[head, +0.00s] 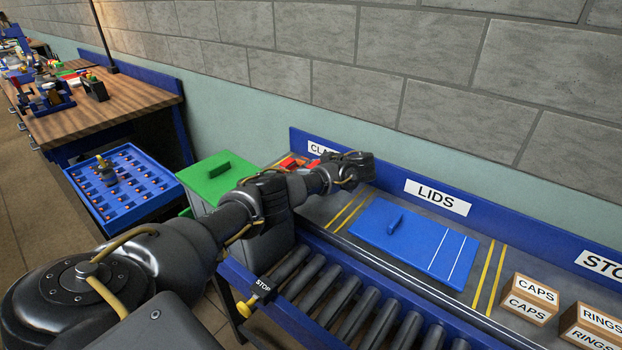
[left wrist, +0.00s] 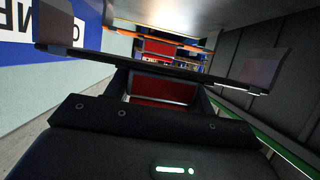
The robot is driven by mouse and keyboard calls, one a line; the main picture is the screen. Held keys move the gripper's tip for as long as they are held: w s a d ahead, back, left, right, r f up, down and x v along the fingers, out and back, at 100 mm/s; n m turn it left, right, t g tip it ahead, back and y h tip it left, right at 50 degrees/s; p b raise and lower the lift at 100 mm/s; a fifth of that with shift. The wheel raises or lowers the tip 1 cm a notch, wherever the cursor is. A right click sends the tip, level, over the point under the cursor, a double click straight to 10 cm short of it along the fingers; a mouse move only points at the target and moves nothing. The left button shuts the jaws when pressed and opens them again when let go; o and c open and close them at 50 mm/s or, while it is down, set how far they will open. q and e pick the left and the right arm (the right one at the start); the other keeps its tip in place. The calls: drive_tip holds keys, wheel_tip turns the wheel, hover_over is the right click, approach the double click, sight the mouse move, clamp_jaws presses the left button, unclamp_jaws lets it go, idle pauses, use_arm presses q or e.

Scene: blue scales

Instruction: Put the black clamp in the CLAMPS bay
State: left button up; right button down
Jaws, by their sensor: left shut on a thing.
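In the head view my left gripper (head: 350,168) is at the back left of the blue-edged bench, in front of the back board, beside a sign (head: 322,149) of which "CLA" can be read. My forearm hides part of that bay (head: 318,207), where red and orange things (head: 290,162) show behind it. In the left wrist view the gripper (left wrist: 160,65) is shut on a long dark bar, which appears to be the black clamp (left wrist: 150,66); it lies across the picture. In the head view the clamp cannot be told apart from the dark gripper. My right gripper is not in view.
A blue lid (head: 408,238) lies in the LIDS bay, between yellow stripes. CAPS (head: 530,300) and RINGS (head: 592,326) boxes stand to the right. Black rollers (head: 350,305) run along the front. A green-lidded bin (head: 207,178) and a blue tray (head: 122,190) are to the left.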

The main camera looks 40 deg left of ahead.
use_arm(q)
drive_tip(key=shift+a+f, duration=0.15)
drive_tip(key=shift+f, duration=0.15)
drive_tip(key=shift+w+f, duration=0.1)
drive_tip(key=shift+f, duration=1.4)
drive_tip(key=shift+f, duration=0.15)
drive_tip(key=o, duration=1.2)
drive_tip(key=shift+c, duration=0.2)
drive_tip(key=shift+r, duration=0.3)
drive_tip(key=b+v, duration=0.1)
drive_tip(key=v, duration=1.1)
